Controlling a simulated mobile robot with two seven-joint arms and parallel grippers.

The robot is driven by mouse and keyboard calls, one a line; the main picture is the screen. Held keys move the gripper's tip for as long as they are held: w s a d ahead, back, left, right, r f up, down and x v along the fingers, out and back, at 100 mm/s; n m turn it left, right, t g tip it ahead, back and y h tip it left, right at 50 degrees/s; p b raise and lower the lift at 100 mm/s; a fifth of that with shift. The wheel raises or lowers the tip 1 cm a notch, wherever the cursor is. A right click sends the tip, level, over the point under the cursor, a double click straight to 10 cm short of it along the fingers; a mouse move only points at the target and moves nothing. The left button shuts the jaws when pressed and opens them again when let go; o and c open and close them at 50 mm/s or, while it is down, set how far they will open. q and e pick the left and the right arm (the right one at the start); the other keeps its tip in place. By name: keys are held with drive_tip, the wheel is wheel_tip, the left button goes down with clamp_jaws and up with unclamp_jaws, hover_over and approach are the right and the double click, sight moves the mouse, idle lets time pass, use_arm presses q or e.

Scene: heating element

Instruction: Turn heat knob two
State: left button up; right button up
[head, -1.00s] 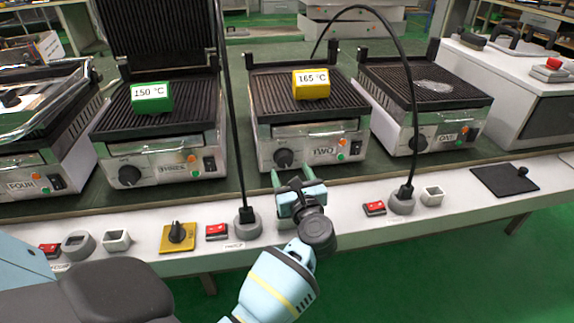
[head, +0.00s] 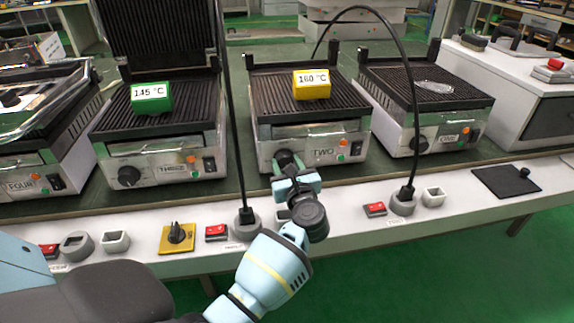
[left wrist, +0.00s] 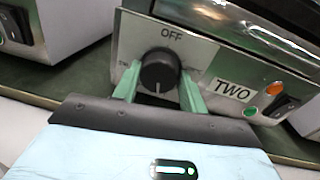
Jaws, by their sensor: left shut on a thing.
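Heat knob two (head: 284,157) is a round black knob on the front panel of the grill labelled TWO (head: 322,153). In the left wrist view the knob (left wrist: 159,69) sits below the word OFF, with its white mark pointing down, away from OFF. My left gripper (head: 289,167) is at the knob; its green fingers are shut on the knob's two sides, as the left wrist view (left wrist: 160,86) also shows. A yellow block reading 160 °C (head: 312,84) rests on this grill. My right gripper is not in view.
Grill THREE (head: 160,170) with a green block reading 145 °C (head: 151,98) stands to the left; grill ONE (head: 440,138) stands to the right. Black cables (head: 233,120) rise from sockets on the white front ledge. A red switch (head: 216,232) and yellow dial plate (head: 177,238) sit there.

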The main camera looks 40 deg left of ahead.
use_arm(q)
drive_tip(key=shift+f+n+b, duration=0.3)
drive_tip(key=shift+n+b, duration=0.85)
drive_tip(key=shift+n, duration=0.05)
drive_tip(key=shift+c, duration=0.2)
drive_tip(key=shift+r+n+b, duration=0.1)
drive_tip(key=shift+n+b, duration=0.5)
drive_tip(key=shift+n, duration=0.2)
drive_tip(key=shift+r, duration=0.15)
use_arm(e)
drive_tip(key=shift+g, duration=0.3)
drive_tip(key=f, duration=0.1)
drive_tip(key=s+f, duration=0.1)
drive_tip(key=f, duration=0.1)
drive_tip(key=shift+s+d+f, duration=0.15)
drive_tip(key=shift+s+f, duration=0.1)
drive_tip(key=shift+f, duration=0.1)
use_arm(q)
drive_tip(key=o, duration=1)
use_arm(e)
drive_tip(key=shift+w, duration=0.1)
use_arm(q)
drive_tip(key=shift+s+d, duration=0.1)
drive_tip(key=shift+d, duration=0.05)
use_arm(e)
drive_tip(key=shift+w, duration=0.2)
